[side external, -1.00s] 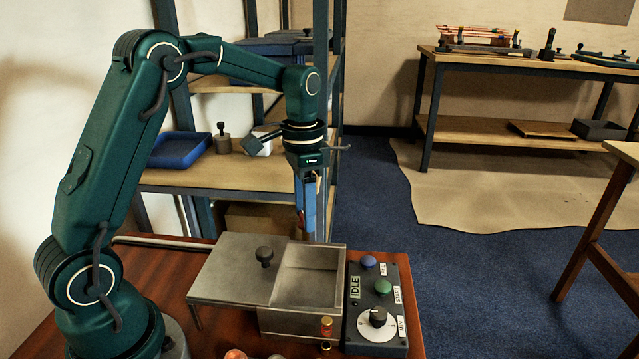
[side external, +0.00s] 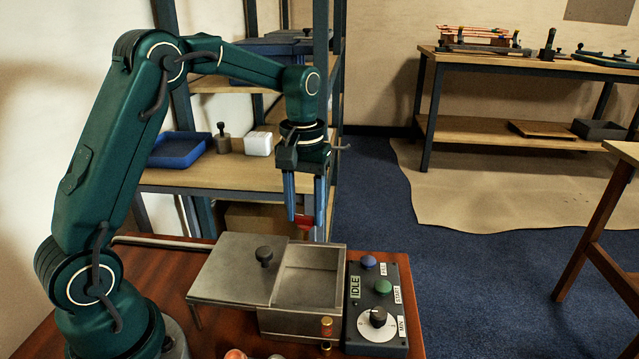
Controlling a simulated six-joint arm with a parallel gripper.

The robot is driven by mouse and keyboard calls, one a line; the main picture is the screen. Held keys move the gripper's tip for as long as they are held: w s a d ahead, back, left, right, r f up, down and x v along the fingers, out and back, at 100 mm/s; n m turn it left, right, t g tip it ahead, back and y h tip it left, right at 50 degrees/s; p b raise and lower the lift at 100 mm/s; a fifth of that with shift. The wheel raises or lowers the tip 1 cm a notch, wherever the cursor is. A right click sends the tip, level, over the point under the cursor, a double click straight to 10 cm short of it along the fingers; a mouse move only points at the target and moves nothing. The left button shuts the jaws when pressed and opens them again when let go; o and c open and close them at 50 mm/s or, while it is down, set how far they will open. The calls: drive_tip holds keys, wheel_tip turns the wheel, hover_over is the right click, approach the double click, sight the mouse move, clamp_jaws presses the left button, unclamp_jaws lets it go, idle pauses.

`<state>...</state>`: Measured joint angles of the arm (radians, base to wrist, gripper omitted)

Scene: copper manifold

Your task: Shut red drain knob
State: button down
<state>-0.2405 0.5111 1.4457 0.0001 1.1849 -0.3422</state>
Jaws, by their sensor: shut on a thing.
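My gripper (side external: 305,221) points down just behind the back edge of the metal tank (side external: 300,322). Its blue fingers stand apart to the left and right of a red knob (side external: 304,222) and are shut on it. Only part of the red knob shows between the fingertips. What lies under the knob is hidden or too small to make out.
The tank's grey lid (side external: 228,270) with a black knob is slid left, leaving the right part open. A small brass fitting (side external: 327,325) is at the tank's front. A control box (side external: 378,310) reading IDLE, with buttons and a dial, stands close on the right. Shelving (side external: 240,170) is behind my gripper.

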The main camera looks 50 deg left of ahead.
drive_tip(key=shift+r+n, duration=0.1)
drive_tip(key=shift+n, duration=1.1)
drive_tip(key=shift+c, duration=1.8)
unclamp_jaws()
drive_tip(key=shift+r, duration=2.55)
drive_tip(key=shift+d, duration=0.1)
